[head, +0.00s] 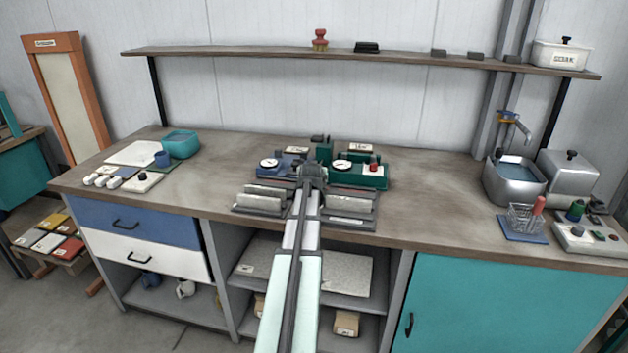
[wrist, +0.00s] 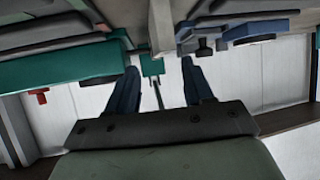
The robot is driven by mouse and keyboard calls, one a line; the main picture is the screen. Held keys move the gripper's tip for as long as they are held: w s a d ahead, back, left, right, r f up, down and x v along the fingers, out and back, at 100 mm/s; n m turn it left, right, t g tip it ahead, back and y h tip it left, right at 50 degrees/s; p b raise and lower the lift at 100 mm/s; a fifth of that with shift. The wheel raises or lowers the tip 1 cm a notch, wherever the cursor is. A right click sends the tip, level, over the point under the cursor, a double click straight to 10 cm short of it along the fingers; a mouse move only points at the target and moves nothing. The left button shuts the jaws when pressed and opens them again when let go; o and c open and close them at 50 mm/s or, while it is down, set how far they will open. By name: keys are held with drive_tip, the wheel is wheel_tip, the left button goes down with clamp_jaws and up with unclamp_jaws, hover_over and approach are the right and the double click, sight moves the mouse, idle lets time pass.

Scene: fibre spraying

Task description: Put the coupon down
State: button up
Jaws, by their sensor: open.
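My gripper (head: 312,172) is over the middle of the bench, between a blue unit with a dial (head: 284,163) and a green unit with a dial (head: 358,172). In the wrist view my gripper (wrist: 159,67) has its two dark fingers apart. A small green piece (wrist: 152,66) shows between the fingertips; I cannot tell whether it is between them or beyond. A pale narrow strip (wrist: 162,26) shows past the fingertips. I cannot tell whether it is the coupon. No coupon stands out clearly in the head view, where my arm and wrist cover the gap between the units.
Grey blocks (head: 262,200) stand in front of the units. A teal bowl (head: 181,144) and a white board (head: 132,153) are at the left, a metal basin (head: 514,181) and wire basket (head: 526,219) at the right. The bench (head: 440,190) is clear right of the units. A shelf (head: 420,57) runs above.

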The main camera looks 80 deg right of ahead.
drive_tip(key=x, duration=0.4)
drive_tip(key=shift+d, duration=0.2)
clamp_jaws()
idle(0.3)
